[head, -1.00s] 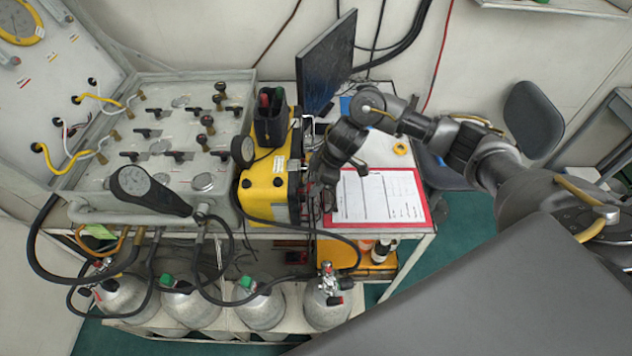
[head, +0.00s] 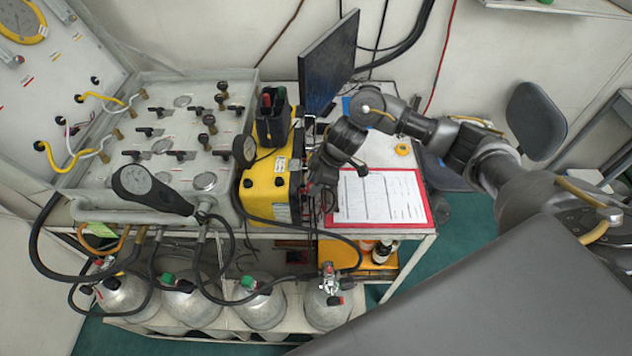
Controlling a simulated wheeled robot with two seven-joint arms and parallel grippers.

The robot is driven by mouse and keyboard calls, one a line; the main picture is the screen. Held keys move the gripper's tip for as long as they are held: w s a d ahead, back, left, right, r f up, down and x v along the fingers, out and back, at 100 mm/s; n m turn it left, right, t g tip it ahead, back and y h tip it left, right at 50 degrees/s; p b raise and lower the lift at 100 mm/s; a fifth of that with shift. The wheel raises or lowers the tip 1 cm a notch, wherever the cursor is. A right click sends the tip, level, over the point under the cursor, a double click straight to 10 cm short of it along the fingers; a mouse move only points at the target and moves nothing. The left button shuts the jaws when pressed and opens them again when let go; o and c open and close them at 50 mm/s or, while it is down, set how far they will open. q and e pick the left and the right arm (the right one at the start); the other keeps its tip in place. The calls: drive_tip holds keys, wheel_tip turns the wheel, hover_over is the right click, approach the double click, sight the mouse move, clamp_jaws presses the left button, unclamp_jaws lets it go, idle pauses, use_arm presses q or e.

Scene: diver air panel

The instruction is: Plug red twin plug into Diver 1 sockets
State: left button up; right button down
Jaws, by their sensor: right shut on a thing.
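My right gripper (head: 318,186) reaches down at the right side of the yellow box (head: 268,186), close to its dark connector face. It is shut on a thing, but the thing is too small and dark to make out. Whether it touches the box I cannot tell. The red twin plug cannot be picked out clearly, and no socket labelled Diver 1 is readable. Thin dark cables (head: 327,203) hang beside the gripper. My left gripper is not in view.
A grey gauge panel (head: 150,125) stands left of the yellow box. A black holder (head: 273,124) with red and green items sits on the box. A red-edged clipboard (head: 430,210) lies right of my gripper. A monitor (head: 328,62) stands behind. Gas cylinders (head: 328,308) are below.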

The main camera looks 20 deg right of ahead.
drive_tip(key=shift+a, duration=0.15)
drive_tip(key=c, duration=1)
unclamp_jaws()
drive_tip(key=shift+w, duration=0.1)
drive_tip(key=shift+r, duration=0.25)
drive_tip(key=b+v, duration=0.1)
drive_tip(key=v, duration=0.9)
drive_tip(key=shift+r, duration=0.2)
